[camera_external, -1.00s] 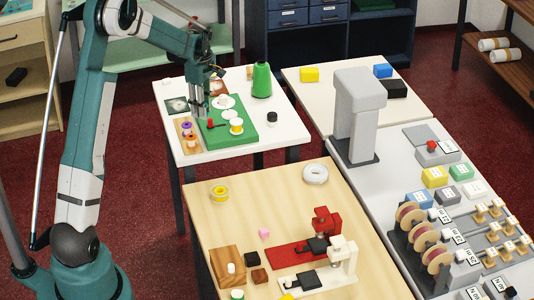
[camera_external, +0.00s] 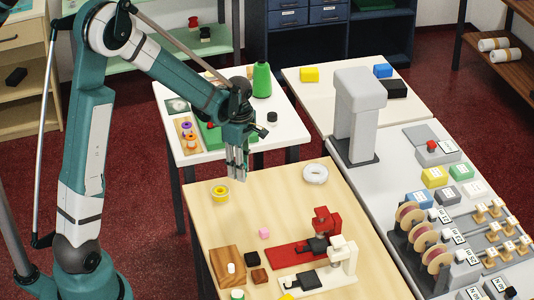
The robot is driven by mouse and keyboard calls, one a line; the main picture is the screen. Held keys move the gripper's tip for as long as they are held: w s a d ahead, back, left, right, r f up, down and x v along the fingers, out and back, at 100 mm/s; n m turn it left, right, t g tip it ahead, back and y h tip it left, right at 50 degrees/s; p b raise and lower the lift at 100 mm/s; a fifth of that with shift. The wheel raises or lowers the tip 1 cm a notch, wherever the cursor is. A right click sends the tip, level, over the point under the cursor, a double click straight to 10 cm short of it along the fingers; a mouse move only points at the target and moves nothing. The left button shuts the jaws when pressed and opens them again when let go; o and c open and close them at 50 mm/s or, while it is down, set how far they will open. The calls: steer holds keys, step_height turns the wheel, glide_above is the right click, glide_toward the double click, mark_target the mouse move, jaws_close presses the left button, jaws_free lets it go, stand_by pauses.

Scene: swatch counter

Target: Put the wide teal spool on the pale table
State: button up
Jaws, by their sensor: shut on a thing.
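My gripper (camera_external: 237,178) points down over the back left part of the pale wooden table (camera_external: 290,205), above its surface. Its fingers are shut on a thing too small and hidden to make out. I cannot pick out the wide teal spool anywhere in view. A white table (camera_external: 200,157) stands behind, with a green board (camera_external: 212,138) partly hidden by my arm. A wooden rack (camera_external: 188,140) there holds a purple and an orange spool.
The pale table's middle has free room.

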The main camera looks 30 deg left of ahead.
steer(key=s+d+f, duration=0.1)
steer(key=s+d, duration=0.4)
steer(key=s, duration=0.3)
steer(key=shift+f+b, duration=0.2)
steer(key=shift+b, duration=0.2)
steer(key=shift+d+f, duration=0.1)
glide_above(243, 222)
steer(key=shift+d+f+b, duration=0.1)
steer(key=shift+f+b, duration=0.35)
steer(key=shift+f, duration=2.4)
steer(key=shift+f, duration=0.1)
steer(key=shift+f+b, duration=0.35)
steer(key=shift+f, duration=1.6)
steer(key=shift+f, duration=0.25)
steer(key=o, duration=0.7)
steer(key=shift+r, duration=0.1)
steer(key=shift+o, duration=0.2)
steer(key=shift+r, duration=0.1)
